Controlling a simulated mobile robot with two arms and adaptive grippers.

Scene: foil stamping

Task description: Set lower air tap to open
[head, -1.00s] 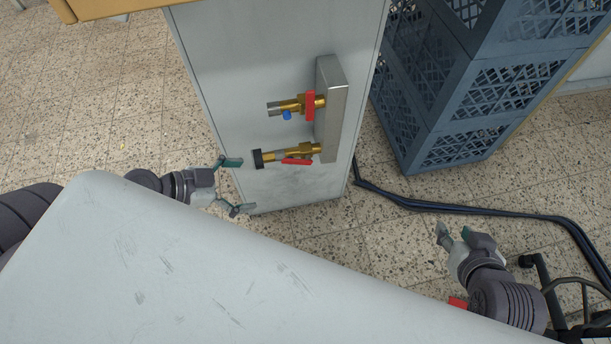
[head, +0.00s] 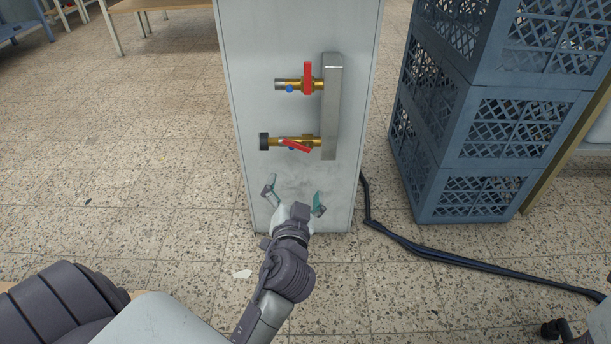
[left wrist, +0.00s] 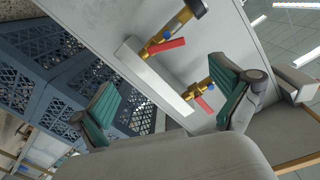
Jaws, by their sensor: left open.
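The lower air tap (head: 295,142) is a brass valve with a black end cap, on the front of a grey cabinet. Its red lever (head: 297,146) lies close to the pipe's line, tilted down to the right. In the left wrist view the lower tap's red lever (left wrist: 167,46) shows above and between my fingers. The upper tap (head: 297,85) has its red lever upright across the pipe. My left gripper (head: 293,194) is open and empty, below the lower tap in the head view, apart from it. It also shows in the left wrist view (left wrist: 170,100). My right gripper is out of view.
Both taps join a metal block (head: 331,105) on the cabinet (head: 240,70). Blue crates (head: 480,130) stand stacked to the right. A black hose (head: 440,254) runs along the floor.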

